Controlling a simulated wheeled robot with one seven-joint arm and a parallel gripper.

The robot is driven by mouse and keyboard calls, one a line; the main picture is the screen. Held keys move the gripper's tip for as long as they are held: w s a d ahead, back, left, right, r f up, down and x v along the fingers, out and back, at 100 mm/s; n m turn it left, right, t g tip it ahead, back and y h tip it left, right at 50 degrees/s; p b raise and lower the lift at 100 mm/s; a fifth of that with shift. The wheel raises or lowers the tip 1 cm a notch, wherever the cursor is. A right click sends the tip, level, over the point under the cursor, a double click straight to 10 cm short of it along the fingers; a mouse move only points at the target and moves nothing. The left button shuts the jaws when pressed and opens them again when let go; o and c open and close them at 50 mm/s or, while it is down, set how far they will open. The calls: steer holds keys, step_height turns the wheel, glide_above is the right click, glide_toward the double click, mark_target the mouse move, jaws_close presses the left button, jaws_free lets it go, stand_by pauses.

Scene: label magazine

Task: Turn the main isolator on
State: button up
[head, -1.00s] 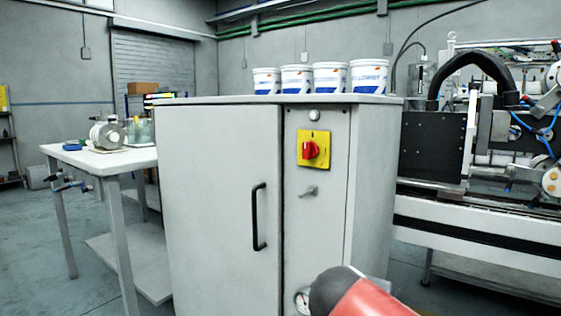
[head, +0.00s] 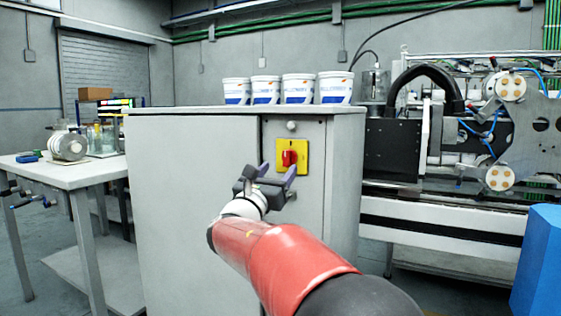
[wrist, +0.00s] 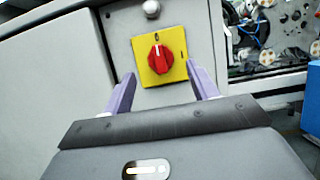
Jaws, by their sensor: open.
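The main isolator is a red rotary knob (head: 289,157) on a yellow plate (head: 303,146), set high on the narrow right panel of a grey cabinet (head: 195,200). In the wrist view the knob (wrist: 161,58) has a white line pointing up to the 0 mark at the plate's top; another mark shows at the plate's right. My gripper (head: 277,172) is in front of and just below the knob. Its purple fingers are apart, one on each side of the plate's lower part in the wrist view (wrist: 163,80). Nothing is between them, and they appear short of the knob.
A round lamp or button (head: 292,126) sits above the plate. Several white tubs (head: 266,90) stand on the cabinet top. A table (head: 60,172) is at left, a machine (head: 460,190) at right, and a blue object (head: 540,262) at the right edge.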

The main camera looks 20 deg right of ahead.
mark_target(285, 161)
steer(key=shift+p+x, duration=0.4)
steer(key=shift+x, duration=1.85)
steer(key=shift+c, duration=0.5)
steer(key=c, duration=0.9)
steer(key=shift+f, duration=0.1)
